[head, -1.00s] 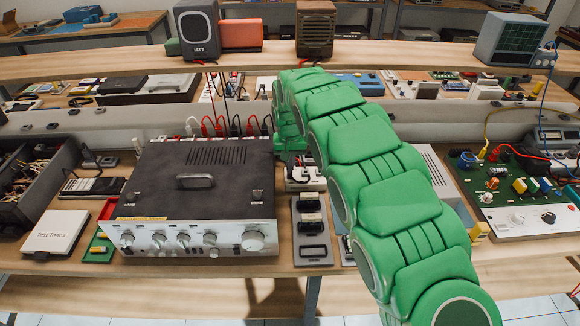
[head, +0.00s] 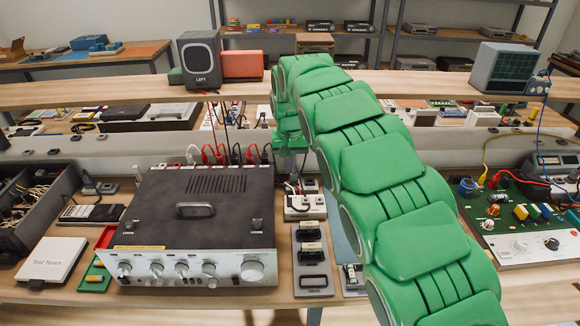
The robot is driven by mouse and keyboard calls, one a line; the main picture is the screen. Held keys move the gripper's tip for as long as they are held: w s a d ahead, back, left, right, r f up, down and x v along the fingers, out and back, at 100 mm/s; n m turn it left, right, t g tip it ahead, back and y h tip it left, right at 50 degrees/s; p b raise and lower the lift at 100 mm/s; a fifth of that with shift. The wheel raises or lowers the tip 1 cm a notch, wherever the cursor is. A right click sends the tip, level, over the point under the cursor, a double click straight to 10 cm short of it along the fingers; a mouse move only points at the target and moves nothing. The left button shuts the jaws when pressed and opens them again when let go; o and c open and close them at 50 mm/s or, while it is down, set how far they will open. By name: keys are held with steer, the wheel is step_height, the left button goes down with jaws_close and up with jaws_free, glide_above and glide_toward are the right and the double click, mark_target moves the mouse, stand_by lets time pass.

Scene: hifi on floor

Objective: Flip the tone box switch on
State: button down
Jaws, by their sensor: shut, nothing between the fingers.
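A flat white box labelled "Test Tones" (head: 52,259) lies at the front left of the bench. I see no switch on its top, and I cannot tell whether it is the tone box. My green arm reaches over the bench from the lower right and bends down at its far end. My gripper (head: 290,165) hangs behind the right back corner of the black amplifier (head: 200,214), close to a small white socket block (head: 304,206). It is shut and empty. The fingertips are small and partly hidden. My arm hides part of the bench to the right.
A grey panel with two black blocks (head: 313,284) lies right of the amplifier. A speaker marked LEFT (head: 201,62) stands on the raised shelf. Red, black and white cables run behind the amplifier. A circuit board (head: 520,205) is at the right.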

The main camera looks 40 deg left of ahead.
mark_target(290, 198)
steer(key=shift+a, duration=0.1)
steer(key=shift+w+a, duration=0.35)
steer(key=shift+w, duration=0.1)
steer(key=f, duration=0.9)
steer(key=w+a+f, duration=0.1)
steer(key=f, duration=0.3)
steer(key=shift+w+a+f, duration=0.1)
steer(key=shift+f, duration=0.3)
steer(key=shift+w+a, duration=0.1)
